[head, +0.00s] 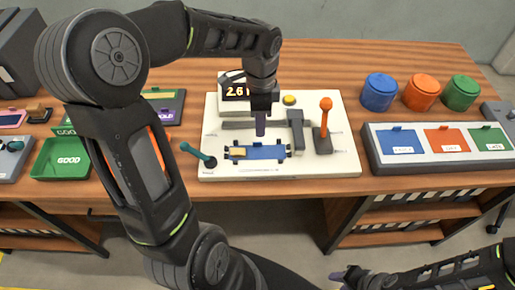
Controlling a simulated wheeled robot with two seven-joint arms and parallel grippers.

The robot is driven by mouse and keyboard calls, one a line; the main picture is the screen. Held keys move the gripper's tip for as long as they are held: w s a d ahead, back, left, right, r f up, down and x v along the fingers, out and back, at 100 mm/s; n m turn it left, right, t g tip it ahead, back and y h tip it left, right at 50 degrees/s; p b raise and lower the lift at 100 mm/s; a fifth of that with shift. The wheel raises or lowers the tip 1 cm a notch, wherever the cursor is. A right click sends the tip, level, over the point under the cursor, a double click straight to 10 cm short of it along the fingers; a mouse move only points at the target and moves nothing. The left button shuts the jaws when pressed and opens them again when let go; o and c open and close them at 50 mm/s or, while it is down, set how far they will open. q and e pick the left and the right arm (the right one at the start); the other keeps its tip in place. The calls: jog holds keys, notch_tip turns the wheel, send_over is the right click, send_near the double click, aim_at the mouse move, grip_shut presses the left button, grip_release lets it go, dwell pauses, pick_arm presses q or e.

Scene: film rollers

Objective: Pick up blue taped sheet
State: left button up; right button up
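A blue sheet (266,153) with a tan tape-like piece (238,152) at its left end lies low on the white machine base (330,165), between dark end pieces. My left gripper (261,128) points down just behind and above the sheet, near its middle. Its fingers look like one narrow dark strip from here, so their opening does not show. A gap or contact with the sheet cannot be told. My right gripper (345,275) is low at the bottom edge, in front of the table and far from the sheet; its fingers are too small to judge.
A teal lever (200,155) stands left of the sheet; a grey block (297,128) and orange-knobbed lever (325,120) stand right. Behind are a display (236,91) and yellow button (289,100). A three-colour tray (438,163) and lidded jars (421,95) are right; a green GOOD tray (65,173) is left.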

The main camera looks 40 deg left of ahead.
aim_at(259, 142)
pick_arm(q)
jog(key=shift+f, duration=1.15)
jog(key=shift+f+p, duration=0.3)
jog(key=shift+f, duration=2.3)
grip_shut()
